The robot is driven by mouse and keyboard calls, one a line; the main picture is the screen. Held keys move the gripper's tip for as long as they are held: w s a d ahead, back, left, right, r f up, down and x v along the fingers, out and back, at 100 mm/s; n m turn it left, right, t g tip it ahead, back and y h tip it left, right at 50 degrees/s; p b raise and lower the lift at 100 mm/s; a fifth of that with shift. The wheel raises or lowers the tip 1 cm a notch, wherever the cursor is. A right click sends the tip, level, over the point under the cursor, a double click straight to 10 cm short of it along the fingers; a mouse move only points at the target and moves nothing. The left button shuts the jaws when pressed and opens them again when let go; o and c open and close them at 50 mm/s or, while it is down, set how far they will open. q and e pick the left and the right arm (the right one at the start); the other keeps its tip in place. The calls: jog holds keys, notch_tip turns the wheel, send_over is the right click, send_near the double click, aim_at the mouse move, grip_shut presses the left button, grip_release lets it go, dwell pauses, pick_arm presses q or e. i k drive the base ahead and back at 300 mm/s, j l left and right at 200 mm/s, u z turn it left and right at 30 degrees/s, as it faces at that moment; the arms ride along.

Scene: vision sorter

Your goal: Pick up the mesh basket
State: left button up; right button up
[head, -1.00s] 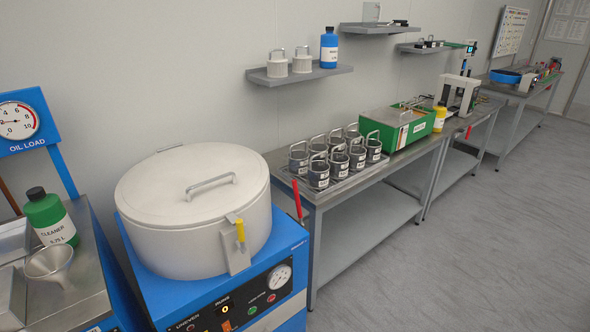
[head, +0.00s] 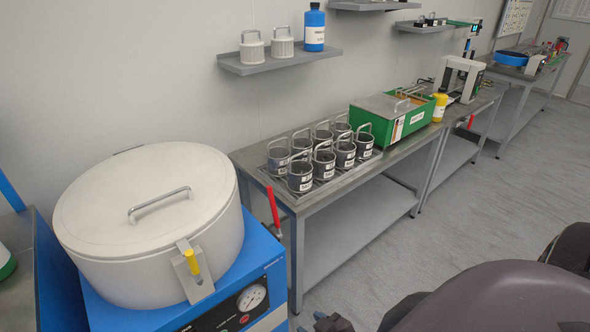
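Several small round baskets with wire handles and white labels stand in rows on a metal tray (head: 322,186) on the steel bench; a front one (head: 300,176) is nearest. Their dark sides look like mesh, but the detail is too small to be sure. Which one the task means cannot be told. Part of my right arm enters at the lower right. A dark piece at the bottom edge, probably my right gripper (head: 333,322), is cut off, below and apart from the baskets. My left gripper is out of view.
A white lidded drum (head: 150,225) on a blue machine stands left of the bench (head: 402,155). A red lever (head: 272,212) rises at the bench's near end. A green box (head: 413,120) sits behind the tray. A wall shelf (head: 280,62) hangs above. Floor at right is open.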

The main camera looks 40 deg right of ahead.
aim_at(300, 171)
jog(key=i+l, duration=0.1)
jog(key=l, duration=0.25)
jog(key=i+l, duration=0.15)
jog(key=l, duration=0.2)
jog(key=i+l, duration=0.1)
jog(key=l, duration=0.25)
jog(key=i+l+u, duration=0.1)
jog(key=l, duration=0.3)
jog(key=i+l, duration=0.1)
jog(key=l, duration=0.25)
